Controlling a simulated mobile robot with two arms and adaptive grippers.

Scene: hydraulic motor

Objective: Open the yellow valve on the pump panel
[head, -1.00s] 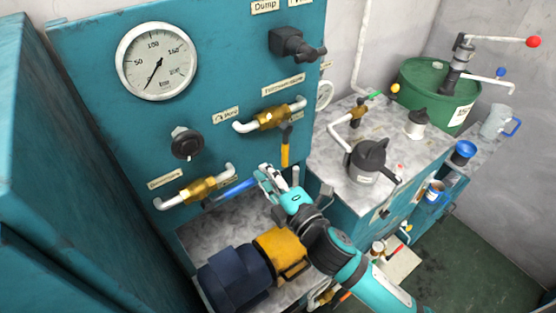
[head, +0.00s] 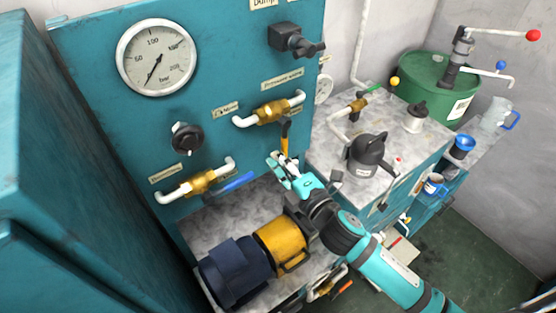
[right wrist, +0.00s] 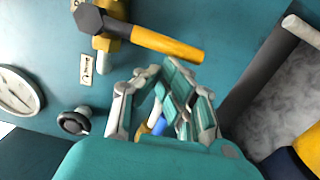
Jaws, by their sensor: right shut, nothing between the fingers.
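The yellow valve handle (head: 285,136) hangs down from a brass valve (head: 270,112) on the teal pump panel (head: 90,90). In the right wrist view the yellow handle (right wrist: 158,41) runs across the top, with its free end near the fingertips. My right gripper (head: 279,161) is just below the handle's lower end in the head view. Its fingers (right wrist: 163,78) are shut and empty, beside the handle. I cannot tell whether they touch it. My left gripper is not in view.
A second brass valve (head: 198,183) with a blue handle (head: 234,184) sits lower left on the panel. A black knob (head: 186,138) and a pressure gauge (head: 157,58) are nearby. A blue and yellow motor (head: 278,246) stands below. A grey jug (head: 368,152) is on the right counter.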

